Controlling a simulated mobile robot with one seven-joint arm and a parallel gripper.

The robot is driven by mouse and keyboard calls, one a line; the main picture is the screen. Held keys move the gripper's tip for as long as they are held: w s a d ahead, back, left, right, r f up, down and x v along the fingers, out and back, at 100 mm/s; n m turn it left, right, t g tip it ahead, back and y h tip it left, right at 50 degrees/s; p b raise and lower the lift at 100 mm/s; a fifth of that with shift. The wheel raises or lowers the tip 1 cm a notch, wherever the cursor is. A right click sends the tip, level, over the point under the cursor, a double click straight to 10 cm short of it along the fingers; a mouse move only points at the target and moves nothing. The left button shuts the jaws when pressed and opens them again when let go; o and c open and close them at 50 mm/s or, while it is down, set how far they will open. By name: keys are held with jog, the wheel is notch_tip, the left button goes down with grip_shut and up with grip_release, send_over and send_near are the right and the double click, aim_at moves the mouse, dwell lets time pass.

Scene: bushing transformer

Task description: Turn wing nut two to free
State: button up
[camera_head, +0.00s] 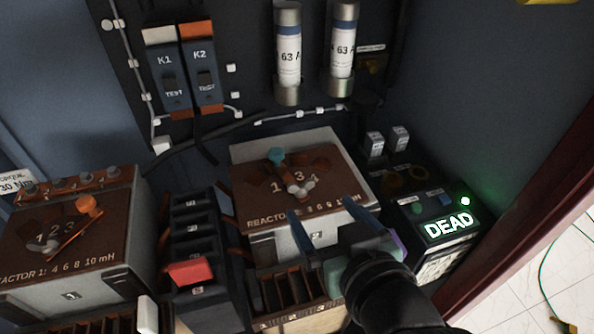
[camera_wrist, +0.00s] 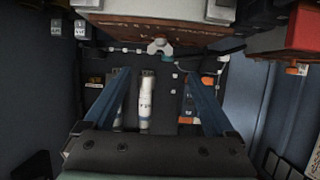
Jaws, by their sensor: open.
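A reactor box with a brown top (camera_head: 245,187) stands in the middle of the head view, marked 1 to 4. A pale metal wing nut (camera_head: 299,190) sits at the front of its dial, and a teal-tipped pointer (camera_head: 277,157) points toward the back. The wing nut also shows in the wrist view (camera_wrist: 160,47), top centre, beyond the fingertips. My gripper (camera_head: 321,205) is open and empty, its blue fingers in front of and above the box's front edge. In the wrist view, its fingers (camera_wrist: 159,70) are apart, with the wing nut roughly centred between them and not touched.
Another reactor box (camera_head: 100,221) with an orange pointer stands at left. A black block with a red handle (camera_head: 190,272) lies between the boxes. A lit DEAD indicator (camera_head: 448,223) is at right. Two cylindrical fuses (camera_head: 289,55) and switches K1 and K2 (camera_head: 182,70) are on the back panel.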

aim_at(302, 184)
jog(key=b+x, duration=0.1)
jog(key=x, duration=1)
jog(key=shift+w+f+b, duration=0.1)
jog(key=shift+w+b, duration=0.15)
jog(key=shift+b, duration=0.05)
jog(key=c, duration=1.4)
